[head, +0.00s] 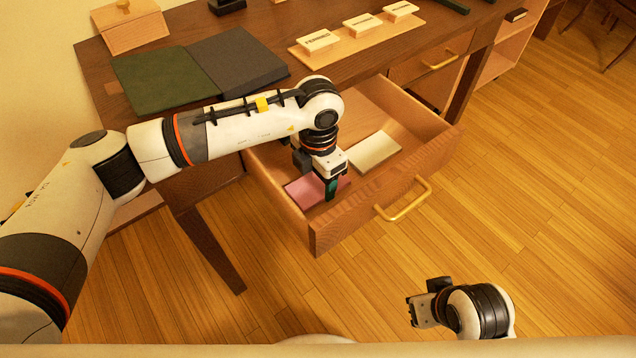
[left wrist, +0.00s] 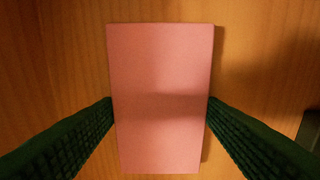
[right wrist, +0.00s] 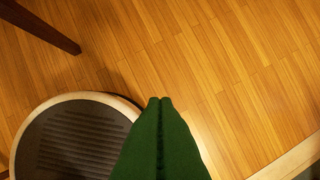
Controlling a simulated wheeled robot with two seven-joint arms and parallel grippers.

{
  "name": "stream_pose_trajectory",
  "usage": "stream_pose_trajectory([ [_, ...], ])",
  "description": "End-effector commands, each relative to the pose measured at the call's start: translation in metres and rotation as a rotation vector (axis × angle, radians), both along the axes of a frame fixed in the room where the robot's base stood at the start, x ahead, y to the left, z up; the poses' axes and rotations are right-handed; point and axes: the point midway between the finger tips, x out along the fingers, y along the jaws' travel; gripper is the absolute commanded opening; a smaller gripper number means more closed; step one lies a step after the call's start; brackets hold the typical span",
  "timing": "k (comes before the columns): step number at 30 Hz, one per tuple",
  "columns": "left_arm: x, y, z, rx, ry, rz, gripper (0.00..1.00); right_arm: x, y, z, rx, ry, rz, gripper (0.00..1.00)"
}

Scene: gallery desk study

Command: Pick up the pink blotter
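The pink blotter (head: 304,192) lies flat in the left front part of the open desk drawer (head: 358,213). My left gripper (head: 331,189) points down over it and hides part of it in the head view. In the left wrist view, the blotter (left wrist: 160,70) sits between the two dark green fingers (left wrist: 160,100), which are spread wide. Each fingertip is close to one long edge; whether they touch it I cannot tell. My right gripper (head: 413,310) is low at the front, away from the desk. In the right wrist view, its green fingers (right wrist: 160,102) are together and empty.
A cream pad (head: 375,152) lies beside the blotter in the drawer. The drawer walls surround my left gripper, and a brass handle (head: 403,200) juts from the front.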

Motion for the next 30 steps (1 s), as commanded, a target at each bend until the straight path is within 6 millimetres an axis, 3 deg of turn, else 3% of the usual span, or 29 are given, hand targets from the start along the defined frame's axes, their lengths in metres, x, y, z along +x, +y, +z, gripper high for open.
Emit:
stream_pose_trajectory([
  [1,0.0,0.0,0.0,0.0,0.0,0.0,0.51,0.0,0.0,0.0,0.0,0.0,0.0,0.0],
  [3,0.0,0.0,0.0,0.0,0.0,0.0,0.41,0.0,0.0,0.0,0.0,0.0,0.0,0.0],
  [12,0.001,0.0,0.006,-0.001,-0.002,0.0,0.41,0.0,0.0,0.001,0.0,-0.001,0.0,0.0],
  [17,0.001,0.0,0.033,-0.001,-0.005,-0.002,0.41,0.0,0.0,0.008,0.0,-0.003,0.0,0.0],
  [24,0.001,0.0,0.08,-0.001,-0.004,0.0,0.41,0.009,0.001,-0.018,0.0,0.01,0.0,0.0],
  [30,0.001,0.006,0.105,0.0,-0.001,-0.054,0.41,0.013,0.002,-0.034,0.0,0.021,0.002,0.0],
])
